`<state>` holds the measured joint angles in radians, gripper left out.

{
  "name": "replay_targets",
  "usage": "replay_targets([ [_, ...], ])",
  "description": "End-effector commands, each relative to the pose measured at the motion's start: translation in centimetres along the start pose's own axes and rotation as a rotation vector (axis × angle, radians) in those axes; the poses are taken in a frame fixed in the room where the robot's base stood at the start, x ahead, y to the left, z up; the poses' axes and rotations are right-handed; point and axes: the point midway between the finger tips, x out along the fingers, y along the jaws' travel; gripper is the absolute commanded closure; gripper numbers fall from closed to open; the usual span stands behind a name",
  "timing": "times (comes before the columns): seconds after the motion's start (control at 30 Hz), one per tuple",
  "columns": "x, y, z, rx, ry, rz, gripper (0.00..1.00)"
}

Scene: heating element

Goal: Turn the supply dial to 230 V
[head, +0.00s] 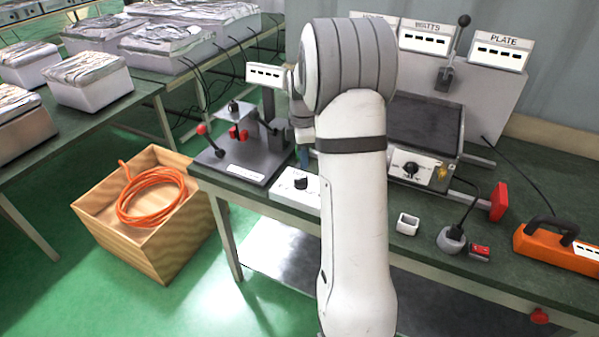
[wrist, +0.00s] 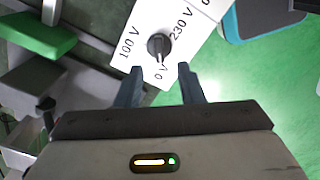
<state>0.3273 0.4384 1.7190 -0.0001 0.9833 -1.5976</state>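The supply dial is a black knob (wrist: 158,46) on a white panel (wrist: 193,14) marked 100 V, 0 V and 230 V in the wrist view. Its narrow end appears to point toward 0 V. In the head view the knob (head: 301,183) sits on a white box at the front edge of the bench. My gripper (wrist: 160,78) is open and empty, its two blue-grey fingers apart on the dial's near side in the picture, not around it. In the head view the gripper (head: 304,154) is partly hidden behind my arm, above the dial box.
A dark stand with red-knobbed levers (head: 240,160) is left of the dial. A wooden crate (head: 150,230) stands on the floor.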

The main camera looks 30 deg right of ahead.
Motion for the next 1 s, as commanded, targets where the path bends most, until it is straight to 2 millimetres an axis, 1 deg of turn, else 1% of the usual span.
replay_targets([
  [0.17,2.2,0.1,0.1,-0.01,0.0,-0.005,0.65],
  [0.4,5.9,0.1,0.1,-0.007,0.0,-0.004,0.65],
  [0.5,7.0,0.0,0.1,-0.007,0.0,-0.004,0.65],
  [0.63,7.7,0.1,0.2,-0.006,0.0,-0.001,0.65],
  [0.87,7.8,0.1,0.2,-0.005,0.0,-0.001,0.65],
  [1.0,7.7,0.1,0.2,-0.005,0.0,-0.001,0.75],
])
